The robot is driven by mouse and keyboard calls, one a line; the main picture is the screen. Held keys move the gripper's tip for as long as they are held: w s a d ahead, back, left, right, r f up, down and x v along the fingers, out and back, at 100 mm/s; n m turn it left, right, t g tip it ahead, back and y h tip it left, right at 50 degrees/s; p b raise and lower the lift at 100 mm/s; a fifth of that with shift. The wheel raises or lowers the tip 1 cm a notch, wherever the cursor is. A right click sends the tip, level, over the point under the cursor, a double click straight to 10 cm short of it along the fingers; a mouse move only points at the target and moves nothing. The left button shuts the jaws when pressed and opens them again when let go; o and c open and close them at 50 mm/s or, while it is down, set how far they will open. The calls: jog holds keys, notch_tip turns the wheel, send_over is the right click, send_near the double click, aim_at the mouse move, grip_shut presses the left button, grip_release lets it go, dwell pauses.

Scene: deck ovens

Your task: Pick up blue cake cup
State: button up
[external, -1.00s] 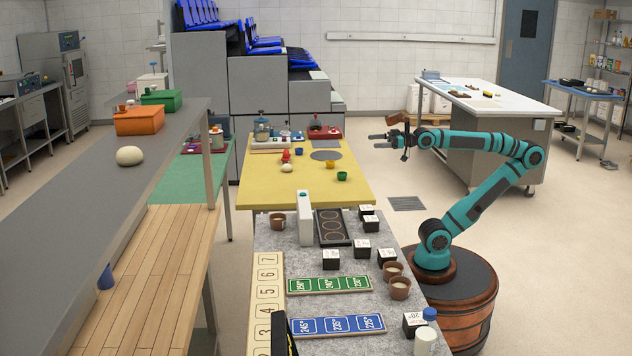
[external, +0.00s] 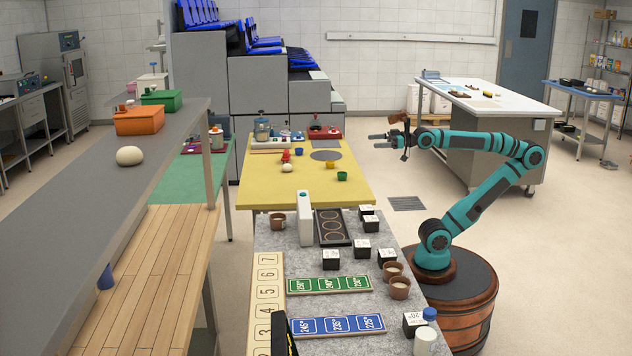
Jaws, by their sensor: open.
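My gripper (external: 376,141) is open and empty. It is held in the air to the right of the yellow table, pointing left, apart from the cups. Another blue cup-like object (external: 105,277) is at the edge of the wooden surface at left, partly hidden by the grey shelf.
A grey counter (external: 270,240) in front holds a dark tray (external: 333,228), brown cups (external: 399,288), several white-topped black cubes (external: 362,249) and number boards. Jars and a red device (external: 325,133) line the yellow table's back edge.

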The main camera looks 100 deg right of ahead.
dwell(0.4)
jog(key=c, duration=0.7)
jog(key=shift+o, duration=0.2)
